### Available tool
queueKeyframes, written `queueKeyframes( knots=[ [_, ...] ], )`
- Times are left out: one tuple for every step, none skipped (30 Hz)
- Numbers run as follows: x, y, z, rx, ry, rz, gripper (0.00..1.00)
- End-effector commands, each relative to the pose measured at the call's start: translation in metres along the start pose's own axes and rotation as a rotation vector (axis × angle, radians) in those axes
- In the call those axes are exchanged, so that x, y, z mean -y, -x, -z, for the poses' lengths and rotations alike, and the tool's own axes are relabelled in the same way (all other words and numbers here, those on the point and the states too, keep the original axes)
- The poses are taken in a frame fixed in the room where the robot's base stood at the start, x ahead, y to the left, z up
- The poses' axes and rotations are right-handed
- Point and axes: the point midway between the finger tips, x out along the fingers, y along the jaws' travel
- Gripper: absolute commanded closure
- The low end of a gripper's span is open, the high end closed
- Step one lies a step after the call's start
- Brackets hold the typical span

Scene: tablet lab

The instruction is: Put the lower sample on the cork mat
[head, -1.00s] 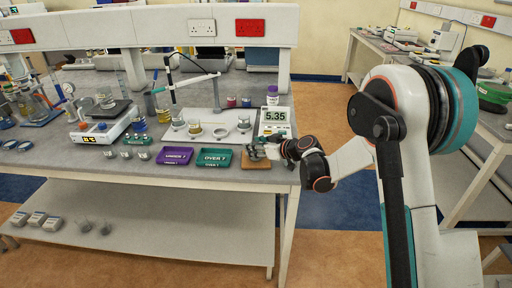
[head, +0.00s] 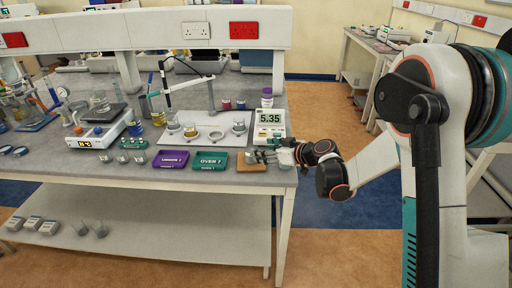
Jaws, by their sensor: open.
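The brown cork mat (head: 246,168) lies at the front right edge of the bench, right of the green tray. My gripper (head: 259,156) is open, low over the mat's back right part, reaching in from the right. Its fingers hide part of the mat, and I cannot tell whether a sample stands between them. On the white board (head: 207,114) stand a left sample cup (head: 173,121), a yellowish sample cup (head: 190,131) and a right sample cup (head: 239,128). A pale ring (head: 215,136) between them looks empty. The meter (head: 270,122) reads 5.35.
A purple tray (head: 171,160) and a green tray (head: 210,160) lie left of the mat. A purple-capped jar (head: 267,98) stands behind the meter. The bench's front and right edges are close to the mat.

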Motion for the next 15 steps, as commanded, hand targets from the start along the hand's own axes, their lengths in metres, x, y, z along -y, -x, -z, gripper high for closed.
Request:
queueKeyframes(
  knots=[
    [0.0, 0.011, 0.002, 0.0, 0.0, -0.002, 0.38],
    [0.0, 0.016, 0.001, 0.0, 0.0, -0.002, 0.38],
    [-0.001, 0.022, 0.001, 0.0, -0.001, -0.003, 0.38],
    [-0.001, 0.026, 0.001, 0.0, -0.001, -0.002, 0.38],
    [0.0, 0.029, 0.001, 0.001, -0.001, -0.001, 0.38],
    [0.0, 0.033, 0.001, 0.001, 0.0, -0.001, 0.38],
    [0.0, 0.035, 0.001, 0.0, 0.0, -0.001, 0.38],
    [0.0, 0.037, 0.001, 0.0, 0.0, -0.001, 0.38],
    [0.0, 0.039, 0.0, 0.0, 0.0, -0.001, 0.38],
    [0.0, 0.04, 0.0, 0.0, 0.0, -0.001, 0.38],
    [0.0, 0.041, 0.0, 0.0, 0.0, -0.001, 0.38],
    [0.0, 0.042, 0.0, 0.0, 0.001, -0.001, 0.38],
    [0.0, 0.042, 0.0, 0.0, 0.001, 0.0, 0.38],
    [0.0, 0.042, 0.0, 0.0, 0.0, -0.001, 0.38],
    [0.001, 0.043, 0.0, 0.002, -0.001, -0.001, 0.38]
  ],
)
